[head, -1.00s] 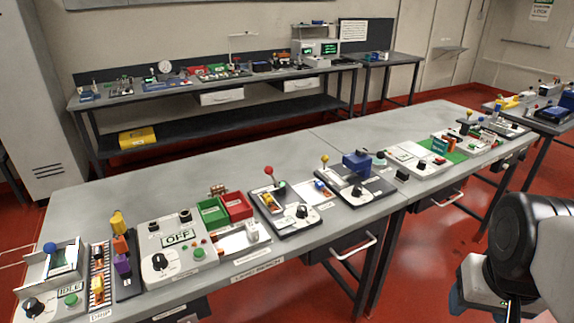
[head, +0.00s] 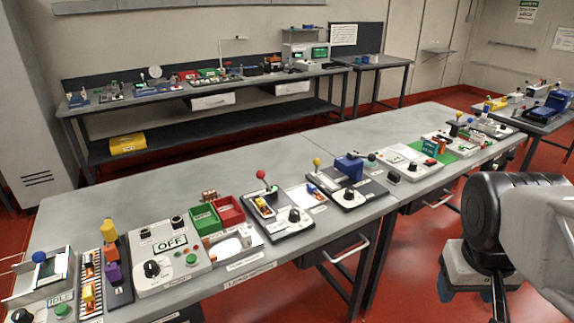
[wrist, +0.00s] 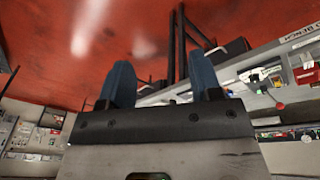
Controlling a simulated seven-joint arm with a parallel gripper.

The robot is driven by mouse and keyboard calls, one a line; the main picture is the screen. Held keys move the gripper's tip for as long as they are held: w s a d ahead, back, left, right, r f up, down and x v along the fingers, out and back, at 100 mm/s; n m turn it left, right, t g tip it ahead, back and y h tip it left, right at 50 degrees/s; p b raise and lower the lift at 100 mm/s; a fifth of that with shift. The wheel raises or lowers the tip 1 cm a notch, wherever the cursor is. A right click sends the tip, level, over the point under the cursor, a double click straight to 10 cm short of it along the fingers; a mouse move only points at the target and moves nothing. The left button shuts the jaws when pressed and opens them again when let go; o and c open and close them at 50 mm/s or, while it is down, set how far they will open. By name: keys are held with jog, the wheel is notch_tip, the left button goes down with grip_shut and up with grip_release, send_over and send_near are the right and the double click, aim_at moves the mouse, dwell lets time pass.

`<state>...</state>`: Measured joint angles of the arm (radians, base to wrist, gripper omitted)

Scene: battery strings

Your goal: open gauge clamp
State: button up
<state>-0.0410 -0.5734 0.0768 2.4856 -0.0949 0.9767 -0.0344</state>
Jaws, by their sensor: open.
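My gripper (wrist: 166,80) shows in the wrist view with two blue fingers spread apart and nothing between them. It points over the red floor, with the bench edge to its right. I cannot tell for sure which device is the gauge clamp. Lever devices on the near bench include a dark-based one with a red-ball lever (head: 261,175) and one with a yellow-ball lever (head: 317,162) beside a blue block (head: 349,166). No gripper touches them.
The long grey near bench (head: 140,205) carries several devices along its front edge, including an OFF panel (head: 170,243) and green (head: 205,217) and red (head: 229,210) bins. Its rear surface is mostly clear. Another bench (head: 180,97) stands along the wall. Drawer handles (head: 346,252) project from the front.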

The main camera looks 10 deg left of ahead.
jog(key=w+a+n+h, duration=0.3)
jog(key=w+a+n, duration=0.25)
jog(key=w, duration=0.35)
jog(key=w+a+n+t+h, duration=0.1)
jog(key=w+a+n+h, duration=0.2)
jog(key=w+a+n, duration=0.45)
jog(key=w+a+n+h, duration=0.25)
jog(key=w+a, duration=0.25)
jog(key=w, duration=0.6)
jog(key=w+a+f+n+t, duration=0.3)
jog(key=a+f+n, duration=0.1)
jog(key=a, duration=0.7)
jog(key=w+a+f+n+t+h, duration=0.1)
jog(key=w+a+f+n+t, duration=0.3)
jog(key=a, duration=0.8)
jog(key=w+a+f+n+t+h, duration=0.1)
jog(key=w+a+f+n+t, duration=0.3)
jog(key=a, duration=0.7)
jog(key=shift+w+a+f+n, duration=0.2)
jog(key=shift+a+f+n, duration=0.05)
jog(key=shift+f+n, duration=0.75)
jog(key=shift+w+d, duration=0.1)
jog(key=shift+d, duration=0.05)
jog(key=shift+x, duration=3.75)
